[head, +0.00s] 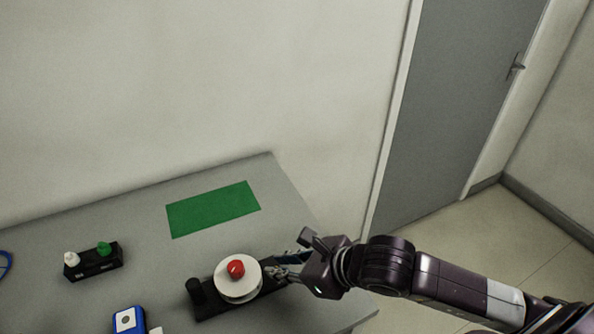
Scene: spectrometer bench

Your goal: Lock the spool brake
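The spool (239,286) is a white disc with a red knob (236,268) on top. It sits on a black base (207,308) near the table's right side, with a short black post (195,291) at the base's left end. My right gripper (277,271) reaches in from the right, with its fingers at the right end of the base, close beside the spool. The fingers are small and partly overlap the base, so I cannot tell whether they touch or grip anything there. My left gripper is not in view.
A green mat (213,209) lies flat on the grey table (150,225) behind the spool. A black holder (94,266) with a white and a green knob stands at the left. A blue device (129,320) is at the front edge of the picture. A grey door (455,100) is beyond.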

